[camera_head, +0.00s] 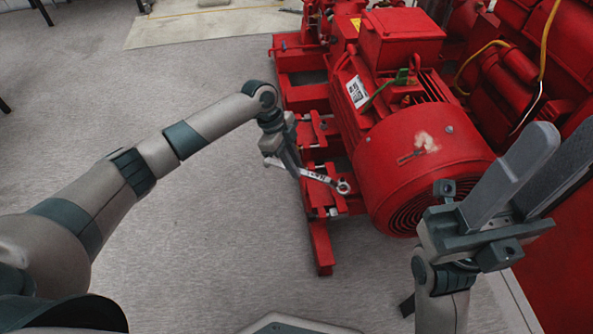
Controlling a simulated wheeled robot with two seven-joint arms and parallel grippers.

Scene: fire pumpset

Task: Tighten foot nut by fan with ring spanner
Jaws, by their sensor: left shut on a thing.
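My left gripper (288,152) is shut on a ring spanner (312,175) beside the motor's feet. The silvery spanner slopes slightly down to the right. Its ring end (343,187) appears over the red foot and base frame near the fan end of the red motor (420,155). A small bolt or nut (333,211) shows just below the ring end; I cannot tell whether the ring touches any nut. The fan grille (408,212) faces down toward me. My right gripper (562,145) is in the right foreground, its two long fingers apart and empty.
The red base frame (321,245) juts out toward me at the motor's left. More red pumpset machinery (510,70) with yellow cables stands at the upper right, close behind my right gripper. The grey floor (240,240) at left and front is clear.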

